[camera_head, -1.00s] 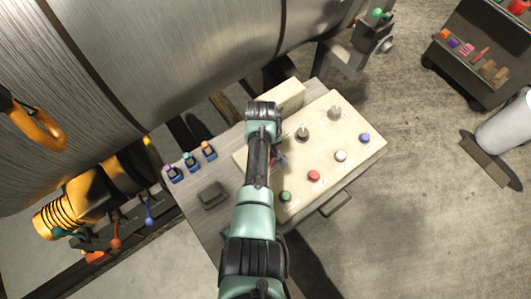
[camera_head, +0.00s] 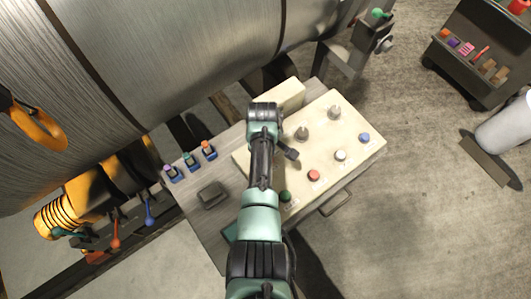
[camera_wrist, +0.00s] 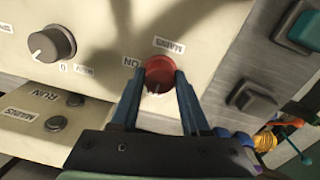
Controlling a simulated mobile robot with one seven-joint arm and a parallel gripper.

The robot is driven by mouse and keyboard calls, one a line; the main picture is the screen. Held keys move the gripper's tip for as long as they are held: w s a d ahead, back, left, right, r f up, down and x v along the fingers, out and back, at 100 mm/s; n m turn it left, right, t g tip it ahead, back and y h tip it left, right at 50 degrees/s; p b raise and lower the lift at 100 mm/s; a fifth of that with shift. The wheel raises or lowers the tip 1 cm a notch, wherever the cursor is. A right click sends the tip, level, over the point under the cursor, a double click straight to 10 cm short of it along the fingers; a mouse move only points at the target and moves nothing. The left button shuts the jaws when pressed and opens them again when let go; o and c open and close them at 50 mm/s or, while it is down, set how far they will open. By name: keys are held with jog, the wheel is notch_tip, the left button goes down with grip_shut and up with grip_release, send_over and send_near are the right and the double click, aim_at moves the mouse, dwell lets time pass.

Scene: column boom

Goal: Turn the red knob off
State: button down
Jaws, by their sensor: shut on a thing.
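The red knob (camera_wrist: 159,66) sits on the cream panel (camera_wrist: 105,40) in the wrist view, near labels reading "MAINS" and "ON". My gripper (camera_wrist: 160,77) has one blue finger on each side of the knob and is shut on it. In the head view my arm hides the knob and most of my gripper.
A grey dial (camera_wrist: 52,43) and a dark square button (camera_wrist: 251,98) flank the knob. The cream panel also carries a red button (camera_head: 314,175), a green button (camera_head: 285,196), a white button (camera_head: 340,155), a blue button (camera_head: 364,138) and grey knobs (camera_head: 302,133). Colored switches (camera_head: 190,161) stand left.

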jog(key=shift+c, duration=1.9)
grip_release()
jog(key=shift+r, duration=0.1)
notch_tip(320, 180, up, 13)
jog(key=shift+s+a+b, duration=0.15)
jog(key=shift+b, duration=0.3)
